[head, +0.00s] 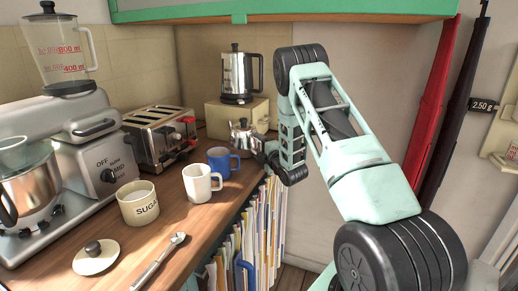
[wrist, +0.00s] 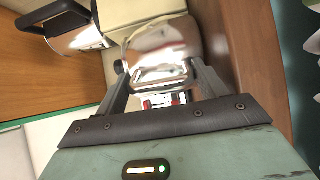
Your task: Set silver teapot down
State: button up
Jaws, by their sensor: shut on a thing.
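The silver teapot (head: 241,136) is small and shiny with a dark knob on its lid, and looks roughly upright. It is in front of the beige box at the back of the counter. My gripper (head: 262,148) comes from the right and is shut on the teapot. In the wrist view the teapot's bright body (wrist: 162,45) lies between the two fingers of my gripper (wrist: 156,70). I cannot tell whether its base touches the wooden counter (head: 215,207); its lower part is partly hidden by the gripper and the blue mug.
A blue mug (head: 219,160) and a white mug (head: 199,184) stand just in front. A toaster (head: 160,135) is to the left. A steel kettle (head: 237,76) stands on the beige box (head: 216,117). Files (head: 250,240) fill the shelf below the counter's right edge. A green-edged cabinet (head: 290,10) hangs above.

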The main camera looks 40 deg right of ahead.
jog(key=o, duration=2.1)
jog(key=shift+f, duration=0.1)
jog(key=shift+s+f, duration=0.1)
jog(key=shift+f, duration=0.05)
jog(key=shift+a+f, duration=0.1)
jog(key=shift+f, duration=0.1)
jog(key=shift+s+a+f+b, duration=0.1)
jog(key=shift+s+b, duration=0.3)
jog(key=shift+s, duration=0.15)
jog(key=b+v, duration=0.1)
jog(key=v, duration=0.4)
jog(key=b+v, duration=0.2)
jog(key=v, duration=0.3)
jog(key=r+b+v, duration=0.1)
jog(key=v, duration=0.5)
